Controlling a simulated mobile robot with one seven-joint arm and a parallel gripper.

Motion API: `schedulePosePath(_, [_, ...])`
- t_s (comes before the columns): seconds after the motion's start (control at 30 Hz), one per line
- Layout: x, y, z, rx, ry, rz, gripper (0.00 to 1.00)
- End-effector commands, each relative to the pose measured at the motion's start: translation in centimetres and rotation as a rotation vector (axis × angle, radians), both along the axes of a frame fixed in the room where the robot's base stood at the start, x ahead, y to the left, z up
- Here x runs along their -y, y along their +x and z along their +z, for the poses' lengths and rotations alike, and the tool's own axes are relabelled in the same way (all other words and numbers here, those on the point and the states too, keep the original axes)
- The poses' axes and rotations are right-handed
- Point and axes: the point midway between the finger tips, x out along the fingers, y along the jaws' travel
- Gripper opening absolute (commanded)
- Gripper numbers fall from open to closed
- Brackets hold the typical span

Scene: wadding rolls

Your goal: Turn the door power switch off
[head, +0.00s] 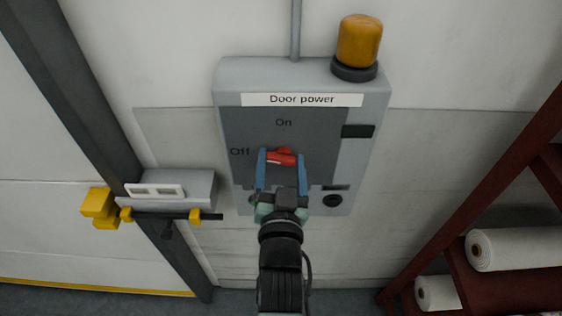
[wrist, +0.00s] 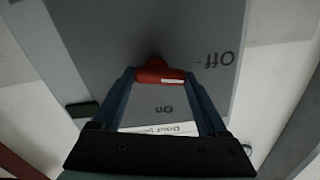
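The door power switch is a grey wall box (head: 300,75) labelled "Door power", with "On" above the handle and "Off" to its left. Its red handle (head: 281,157) lies roughly crosswise, tilted a little. It also shows in the wrist view (wrist: 158,72), with a white mark near its right end. My gripper (head: 282,158) is at the panel with its two blue fingers apart, one on each side of the handle. In the wrist view the fingertips (wrist: 160,76) are close to the handle's ends; whether they touch is unclear.
An amber lamp (head: 359,42) stands on the box's top right. A grey latch unit with yellow parts (head: 175,190) is at the left by a dark post (head: 75,95). A red-brown rack (head: 470,195) with white rolls (head: 515,248) is at the right.

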Motion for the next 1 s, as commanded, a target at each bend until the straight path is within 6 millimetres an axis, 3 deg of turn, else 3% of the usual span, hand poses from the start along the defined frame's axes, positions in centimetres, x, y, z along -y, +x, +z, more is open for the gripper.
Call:
schedulePosePath(0.03, [-0.04,-0.01,0.00,0.000,0.000,0.001,0.64])
schedulePosePath(0.2, [-0.06,-0.02,0.00,0.000,0.000,0.001,0.33])
schedulePosePath(0.3, [-0.07,-0.02,0.00,0.000,0.000,0.001,0.21])
schedulePosePath(0.7, [-0.18,0.00,-0.29,-0.001,-0.257,0.000,0.21])
schedulePosePath(1.0, [-0.14,0.00,-0.20,-0.002,-0.269,-0.001,0.21])
